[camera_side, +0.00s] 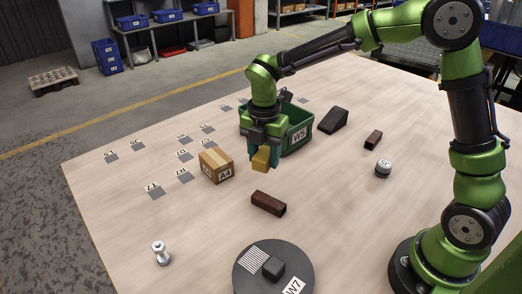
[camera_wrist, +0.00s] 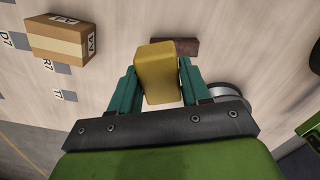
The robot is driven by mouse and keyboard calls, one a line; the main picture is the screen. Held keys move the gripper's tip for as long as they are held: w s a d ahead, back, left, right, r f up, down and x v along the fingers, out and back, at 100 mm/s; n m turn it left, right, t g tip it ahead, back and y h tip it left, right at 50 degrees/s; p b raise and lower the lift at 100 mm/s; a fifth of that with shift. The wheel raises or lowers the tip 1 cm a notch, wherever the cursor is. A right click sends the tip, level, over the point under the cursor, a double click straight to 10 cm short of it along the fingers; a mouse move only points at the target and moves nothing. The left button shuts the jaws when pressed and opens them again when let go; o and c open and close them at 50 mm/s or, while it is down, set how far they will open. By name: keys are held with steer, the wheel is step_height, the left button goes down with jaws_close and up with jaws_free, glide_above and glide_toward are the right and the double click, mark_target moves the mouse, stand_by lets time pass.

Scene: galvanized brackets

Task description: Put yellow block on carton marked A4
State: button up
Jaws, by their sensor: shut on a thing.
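The yellow block (camera_side: 261,158) is held between the teal fingers of my gripper (camera_side: 262,161), above the table. In the wrist view the block (camera_wrist: 157,72) sits between both fingertips of my gripper (camera_wrist: 158,80). The carton marked A4 (camera_side: 216,166) is a brown box with a tape strip and stands on the table just left of my gripper. In the wrist view the carton (camera_wrist: 57,40) is at the upper left, apart from the block. Its top looks bare.
A green bin marked W5 (camera_side: 298,138) stands behind my gripper. A dark red-brown block (camera_side: 268,203) lies in front. A round dark turntable marked W7 (camera_side: 250,283) is nearer. A black wedge (camera_side: 333,120), a small brown block (camera_side: 373,139) and a round weight (camera_side: 383,169) are to the right.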

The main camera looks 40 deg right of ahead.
steer(key=shift+s+d+f+m, duration=0.15)
steer(key=shift+s+d+m, duration=0.3)
steer(key=shift+m, duration=0.55)
steer(key=shift+s+f+m, duration=0.2)
steer(key=shift+s+m, duration=0.05)
steer(key=shift+m, duration=0.35)
steer(key=shift+a+f+m, duration=0.1)
steer(key=shift+m, duration=0.3)
steer(key=shift+w+a, duration=0.1)
steer(key=shift+w, duration=0.05)
glide_above(221, 162)
steer(key=shift+f+m, duration=0.3)
steer(key=shift+f, duration=2.2)
steer(key=shift+f, duration=0.1)
steer(key=o, duration=1.1)
steer(key=shift+f, duration=0.1)
steer(key=shift+o, duration=0.2)
